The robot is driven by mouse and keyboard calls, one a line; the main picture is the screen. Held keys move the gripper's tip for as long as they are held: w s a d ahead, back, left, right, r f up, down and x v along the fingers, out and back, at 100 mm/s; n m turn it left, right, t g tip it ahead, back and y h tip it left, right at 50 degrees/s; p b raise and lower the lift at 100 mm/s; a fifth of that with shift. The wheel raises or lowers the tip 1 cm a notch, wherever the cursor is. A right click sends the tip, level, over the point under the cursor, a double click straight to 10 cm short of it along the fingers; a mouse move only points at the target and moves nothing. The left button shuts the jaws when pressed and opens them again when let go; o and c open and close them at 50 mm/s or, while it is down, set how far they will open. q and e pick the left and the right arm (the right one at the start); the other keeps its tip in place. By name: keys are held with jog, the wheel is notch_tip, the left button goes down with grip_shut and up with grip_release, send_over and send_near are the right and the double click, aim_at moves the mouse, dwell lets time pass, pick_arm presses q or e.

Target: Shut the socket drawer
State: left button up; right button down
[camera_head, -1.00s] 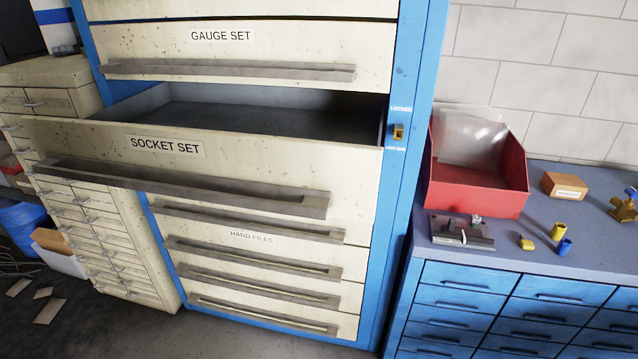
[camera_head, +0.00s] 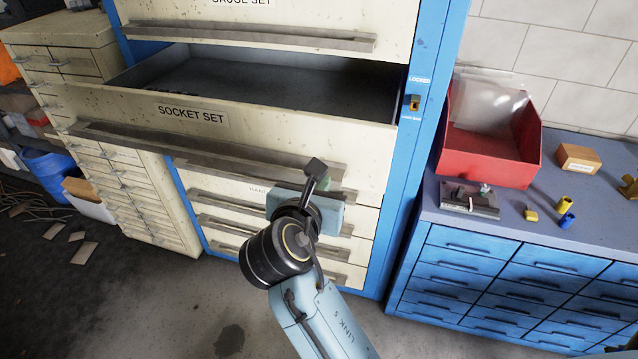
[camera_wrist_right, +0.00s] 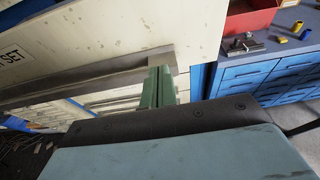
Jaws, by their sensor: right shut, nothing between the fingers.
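The socket drawer (camera_head: 262,137) is pulled out of the blue cabinet, with its dark inside showing and a "SOCKET SET" label on its cream front. A long grey handle (camera_head: 190,146) runs along the lower part of that front. My right gripper (camera_head: 334,182) is in front of the handle's right end, its fingers partly hidden by the wrist. In the right wrist view its green fingers (camera_wrist_right: 157,87) are together and empty, close to the handle's right end (camera_wrist_right: 165,60). I cannot tell whether they touch it. My left gripper is not in view.
The "GAUGE SET" drawer (camera_head: 290,20) above is shut. A blue bench (camera_head: 470,235) with a red bin (camera_head: 500,150) stands to the right. A cream small-drawer cabinet (camera_head: 75,75) stands to the left.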

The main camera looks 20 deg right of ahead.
aim_at(334, 164)
jog(key=x, duration=0.7)
jog(key=shift+w+f, duration=0.1)
jog(key=shift+d, duration=0.1)
